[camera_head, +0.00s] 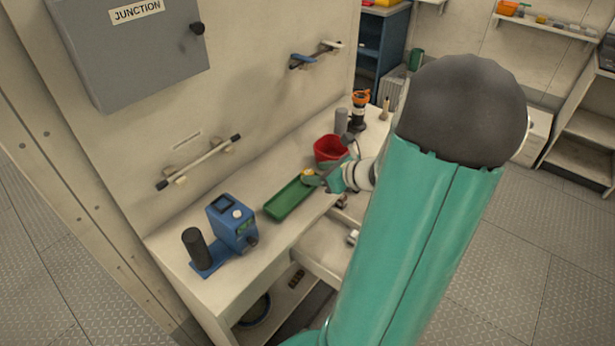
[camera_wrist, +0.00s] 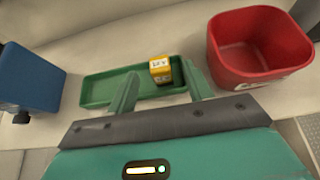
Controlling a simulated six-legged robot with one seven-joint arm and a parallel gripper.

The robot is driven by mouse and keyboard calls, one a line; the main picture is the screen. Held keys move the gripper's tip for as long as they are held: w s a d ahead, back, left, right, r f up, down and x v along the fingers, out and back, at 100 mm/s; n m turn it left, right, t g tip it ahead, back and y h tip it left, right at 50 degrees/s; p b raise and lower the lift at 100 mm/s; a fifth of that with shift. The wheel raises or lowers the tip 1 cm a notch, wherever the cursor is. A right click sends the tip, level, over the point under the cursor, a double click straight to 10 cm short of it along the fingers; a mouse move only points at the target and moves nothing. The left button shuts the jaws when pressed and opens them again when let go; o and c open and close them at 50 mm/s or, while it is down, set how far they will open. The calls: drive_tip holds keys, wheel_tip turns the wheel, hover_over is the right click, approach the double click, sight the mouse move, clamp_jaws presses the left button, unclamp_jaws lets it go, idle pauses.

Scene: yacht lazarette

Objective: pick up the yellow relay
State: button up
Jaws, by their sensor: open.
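The yellow relay (camera_wrist: 160,68) is a small yellow block with a pale printed label and a dark side. It sits in the right part of the shallow green tray (camera_wrist: 98,92) in the wrist view. In the head view the relay (camera_head: 307,173) is a small yellow spot at the tray's far end, partly hidden by my gripper. My gripper (camera_wrist: 158,92) is open and empty, with its two green fingers reaching toward the tray and the relay beyond and between their tips. The green tray also shows in the head view (camera_head: 285,203).
A red bin (camera_wrist: 228,68) stands right of the tray, close to my right finger. A blue device (camera_wrist: 30,78) stands at the left, with a black cylinder (camera_head: 197,248) beside it. A grey cylinder (camera_head: 341,121) and an orange-topped item (camera_head: 360,98) stand farther back. An open drawer (camera_head: 322,248) juts out below.

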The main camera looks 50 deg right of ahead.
drive_tip(key=shift+x, duration=1.45)
drive_tip(key=c, duration=1.1)
drive_tip(key=shift+o, duration=0.2)
drive_tip(key=shift+r, duration=0.1)
